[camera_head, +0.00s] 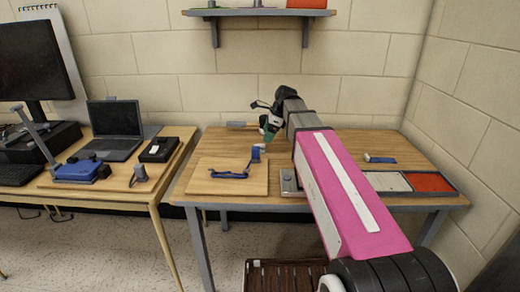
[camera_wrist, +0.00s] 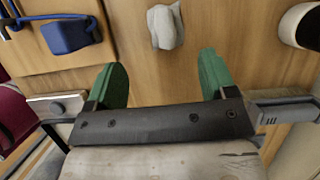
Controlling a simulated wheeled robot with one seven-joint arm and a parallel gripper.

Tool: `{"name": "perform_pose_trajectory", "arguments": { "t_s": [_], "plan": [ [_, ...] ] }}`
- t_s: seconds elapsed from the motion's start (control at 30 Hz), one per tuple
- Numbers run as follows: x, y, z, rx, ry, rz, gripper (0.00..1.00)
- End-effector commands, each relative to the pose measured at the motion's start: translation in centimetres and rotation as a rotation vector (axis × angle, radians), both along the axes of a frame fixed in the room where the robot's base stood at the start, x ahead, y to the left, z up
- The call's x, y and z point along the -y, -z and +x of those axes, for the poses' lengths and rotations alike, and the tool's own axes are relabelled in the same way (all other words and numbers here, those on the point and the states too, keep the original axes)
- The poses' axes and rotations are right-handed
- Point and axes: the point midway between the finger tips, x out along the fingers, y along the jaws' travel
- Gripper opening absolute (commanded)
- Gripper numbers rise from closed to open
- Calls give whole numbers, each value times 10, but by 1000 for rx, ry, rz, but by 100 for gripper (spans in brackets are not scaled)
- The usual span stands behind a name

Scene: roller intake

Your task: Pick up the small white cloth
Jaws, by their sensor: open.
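The small white cloth (camera_wrist: 165,27) shows in the wrist view as a crumpled off-white piece lying on the wooden table. It is near the top edge of that view, beyond the gap between my fingertips and apart from them. My gripper (camera_wrist: 163,78) has two green fingers spread wide with nothing between them. In the head view my gripper (camera_head: 268,130) is over the back middle of the table, at the end of my pink and grey arm.
A wooden board (camera_head: 204,184) with a blue strap-like item (camera_head: 228,175) lies to the left. A blue block (camera_wrist: 70,36) and a white rounded object (camera_wrist: 300,26) flank the cloth in the wrist view. A white-and-red tray (camera_head: 388,181) is at the right. A shelf (camera_head: 258,12) hangs above.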

Motion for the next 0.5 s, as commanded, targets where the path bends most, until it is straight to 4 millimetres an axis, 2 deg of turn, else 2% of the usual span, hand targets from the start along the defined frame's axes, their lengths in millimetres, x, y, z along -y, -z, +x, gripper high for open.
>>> {"name": "perform_pose_trajectory", "arguments": {
  "t_s": [0.1,0.37,0.5],
  "plan": [
    [-6,13,0,0,-1,0,78],
    [-12,26,4,-1,-1,-1,78],
    [-20,43,9,-2,-1,-1,78]
  ]
}}
